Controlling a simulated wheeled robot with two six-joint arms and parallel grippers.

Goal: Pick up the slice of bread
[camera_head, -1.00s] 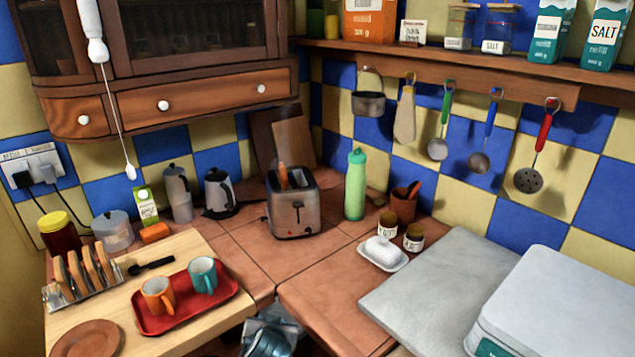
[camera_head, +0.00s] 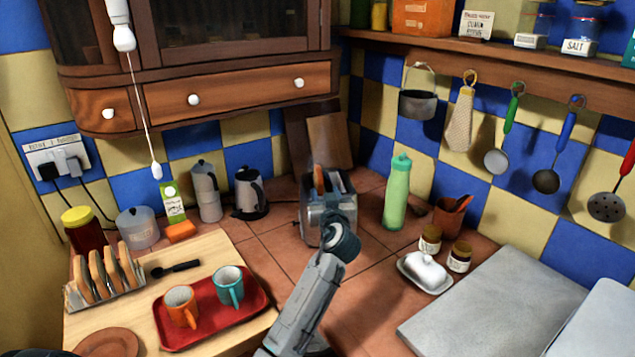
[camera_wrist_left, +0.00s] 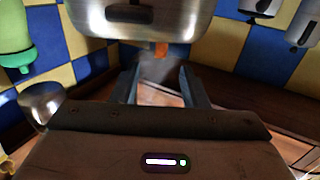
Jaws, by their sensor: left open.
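A slice of bread (camera_head: 319,180) sticks up out of a slot of the metal toaster (camera_head: 312,217) at the back of the counter. In the left wrist view the toaster (camera_wrist_left: 140,20) appears upside down at the top, and an orange-brown bit of bread (camera_wrist_left: 162,48) shows below its edge. My left gripper (camera_head: 342,222) is in front of the toaster and hides part of it; its fingers are hard to make out there. In the left wrist view the left gripper (camera_wrist_left: 162,88) is open and empty, its fingers apart and pointing toward the bread. My right gripper is not in view.
Several slices stand in a rack (camera_head: 105,285) at the left, beside a red tray (camera_head: 215,312) with two mugs. A green bottle (camera_head: 397,195) stands right of the toaster. A white dish (camera_head: 425,272) and jars sit further right. Boards lean behind the toaster.

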